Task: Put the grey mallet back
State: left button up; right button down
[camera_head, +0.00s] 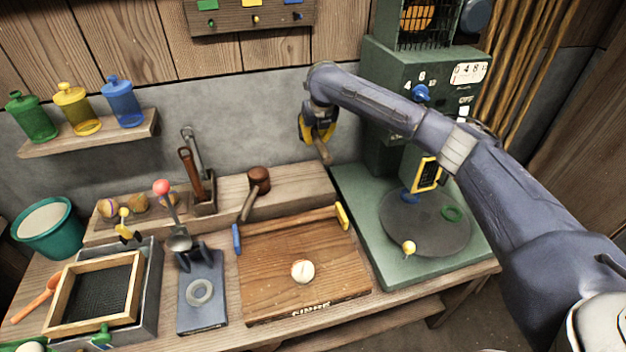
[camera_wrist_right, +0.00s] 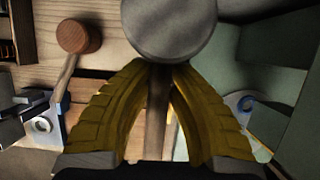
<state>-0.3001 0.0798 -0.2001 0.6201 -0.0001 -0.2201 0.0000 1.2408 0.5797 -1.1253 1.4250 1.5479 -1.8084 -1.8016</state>
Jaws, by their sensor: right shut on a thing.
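My right gripper (camera_head: 318,132) is above the back ledge, between the brown mallet and the green machine. Its yellow fingers, also in the right wrist view (camera_wrist_right: 158,110), are shut around the handle of the grey mallet (camera_wrist_right: 168,25). The round grey head shows beyond the fingertips there. In the head view only a short brownish part of this mallet (camera_head: 324,153) shows below the gripper, and the rest is hidden. A brown mallet (camera_head: 258,180) rests on the ledge, with its handle slanting toward the front; it also shows in the right wrist view (camera_wrist_right: 78,37). My left gripper is out of view.
A tool holder (camera_head: 204,207) with upright tools stands left of the brown mallet. In front is a wooden board (camera_head: 270,285) with a pale round piece (camera_head: 302,271). The green machine (camera_head: 390,150) with its dark round plate (camera_head: 440,236) is on the right. The ledge's right end looks clear.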

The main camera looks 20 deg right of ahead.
notch_tip(320, 180, down, 18)
dwell(0.7)
jog(key=shift+f, duration=0.15)
jog(key=c, duration=1.4)
grip_release()
jog(key=shift+o, duration=0.2)
jog(key=shift+s+r, duration=0.1)
jog(key=shift+r, duration=0.35)
jog(key=v, duration=1.1)
jog(key=shift+s+r, duration=0.1)
jog(key=shift+s, duration=0.05)
